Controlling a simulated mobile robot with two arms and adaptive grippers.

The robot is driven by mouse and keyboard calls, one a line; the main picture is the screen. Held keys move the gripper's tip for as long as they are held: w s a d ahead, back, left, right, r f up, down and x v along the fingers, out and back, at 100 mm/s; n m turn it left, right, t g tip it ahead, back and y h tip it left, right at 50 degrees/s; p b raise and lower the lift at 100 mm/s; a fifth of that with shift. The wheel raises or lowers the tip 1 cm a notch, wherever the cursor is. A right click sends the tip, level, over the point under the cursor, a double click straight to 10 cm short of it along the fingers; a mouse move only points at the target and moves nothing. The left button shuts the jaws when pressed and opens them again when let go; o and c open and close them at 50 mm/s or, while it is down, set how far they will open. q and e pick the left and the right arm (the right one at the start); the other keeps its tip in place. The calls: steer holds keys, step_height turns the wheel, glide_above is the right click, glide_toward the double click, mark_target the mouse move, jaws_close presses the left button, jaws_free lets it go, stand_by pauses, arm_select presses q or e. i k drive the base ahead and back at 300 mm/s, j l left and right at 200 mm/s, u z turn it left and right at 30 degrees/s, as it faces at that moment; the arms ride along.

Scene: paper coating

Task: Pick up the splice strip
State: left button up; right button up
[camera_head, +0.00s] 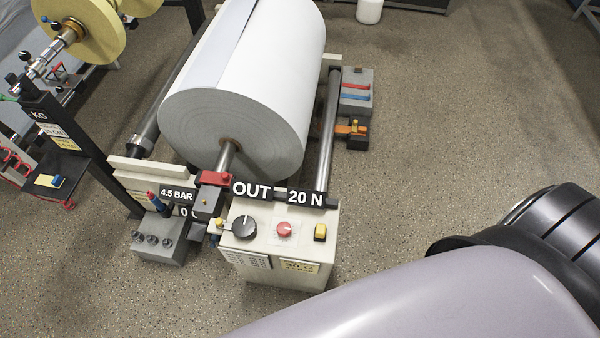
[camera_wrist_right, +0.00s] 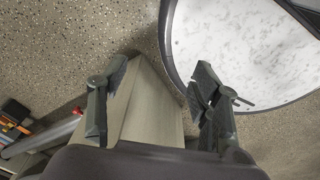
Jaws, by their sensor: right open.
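No piece is clearly the splice strip. Thin red and blue strips (camera_head: 356,92) lie on a grey block right of the large white roll (camera_head: 262,70) in the head view. My right gripper (camera_wrist_right: 160,72) is open in the right wrist view, with nothing between its fingers. Behind it are a beige surface and bare speckled floor. My left gripper is in neither view, and the right gripper is outside the head view.
A control box (camera_head: 278,240) with a black knob and red button stands before the roll. An orange-handled tool (camera_head: 350,129) sits beside the grey block. A round white speckled surface (camera_wrist_right: 240,50) with a dark rim is near my right gripper.

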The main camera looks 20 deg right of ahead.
mark_target(368, 88)
steer(key=k+l, duration=0.15)
steer(key=l, duration=0.15)
steer(key=k+l, duration=0.15)
steer(key=l, duration=0.2)
steer(key=k+l+z, duration=0.1)
steer(key=l, duration=0.2)
steer(key=k+l, duration=0.2)
steer(key=l, duration=0.15)
steer(key=i+l, duration=0.15)
steer(key=l, duration=0.25)
steer(key=i+l+z, duration=0.15)
steer(key=l, duration=0.25)
steer(key=i+l, duration=0.1)
steer(key=l, duration=0.3)
steer(key=i+l+z, duration=0.15)
steer(key=l, duration=0.25)
steer(key=i+j+z, duration=0.1)
steer(key=i+z, duration=0.15)
steer(key=i, duration=1.4)
steer(key=u, duration=1.5)
steer(key=z, duration=1.5)
